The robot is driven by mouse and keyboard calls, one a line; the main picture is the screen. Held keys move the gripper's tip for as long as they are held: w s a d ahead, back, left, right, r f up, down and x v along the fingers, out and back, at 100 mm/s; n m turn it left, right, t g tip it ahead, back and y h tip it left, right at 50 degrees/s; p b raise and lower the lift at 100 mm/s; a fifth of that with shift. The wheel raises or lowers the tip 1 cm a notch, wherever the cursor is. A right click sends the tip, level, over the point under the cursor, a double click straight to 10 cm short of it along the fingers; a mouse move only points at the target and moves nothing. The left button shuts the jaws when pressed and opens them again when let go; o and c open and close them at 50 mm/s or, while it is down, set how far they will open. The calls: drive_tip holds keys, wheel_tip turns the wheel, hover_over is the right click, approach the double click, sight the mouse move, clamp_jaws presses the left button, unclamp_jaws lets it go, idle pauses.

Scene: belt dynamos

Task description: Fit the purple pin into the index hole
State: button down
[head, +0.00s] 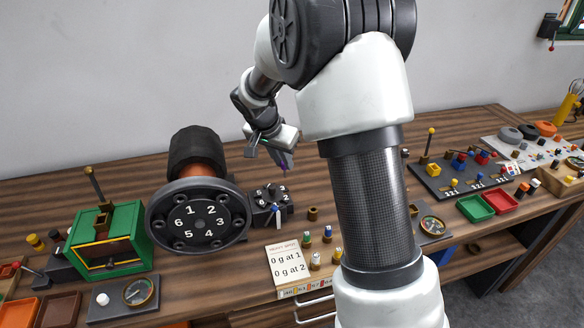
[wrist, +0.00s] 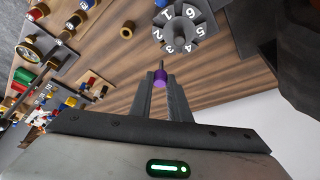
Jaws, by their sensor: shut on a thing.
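My gripper (head: 284,160) is shut on the purple pin (wrist: 160,86), held above the bench. In the wrist view the pin sits between the fingertips (wrist: 161,100), its thin grey tip pointing away from them. In the head view only a small bit of purple (head: 284,168) shows below the fingers. A small dark numbered dial (head: 268,196) is below and slightly left of my gripper. In the wrist view this dial (wrist: 183,30) lies beyond the pin's tip, apart from it. I cannot make out which opening is the index hole.
A large black dial numbered 1 to 6 (head: 199,222) fronts a dark and orange machine (head: 197,160) left of the small dial. A blue-tipped pin (head: 276,211) stands before the small dial. A brass ring (head: 313,213), a note card (head: 288,262) and several pegs are nearby.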

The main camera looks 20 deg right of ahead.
drive_tip(key=shift+f+b, duration=0.1)
drive_tip(key=shift+b, duration=0.3)
wheel_tip(320, 180, down, 6)
drive_tip(key=b, duration=0.5)
drive_tip(key=shift+b, duration=0.35)
drive_tip(key=shift+r+b, duration=0.2)
drive_tip(key=shift+b, duration=0.7)
idle(1.3)
drive_tip(key=shift+f+b, duration=1.5)
drive_tip(key=shift+b, duration=0.1)
drive_tip(key=c, duration=1.6)
unclamp_jaws()
drive_tip(key=p+v, duration=0.1)
drive_tip(key=v, duration=1.6)
drive_tip(key=shift+d+r+p, duration=0.1)
drive_tip(key=shift+r+p, duration=0.2)
drive_tip(key=shift+p, duration=0.05)
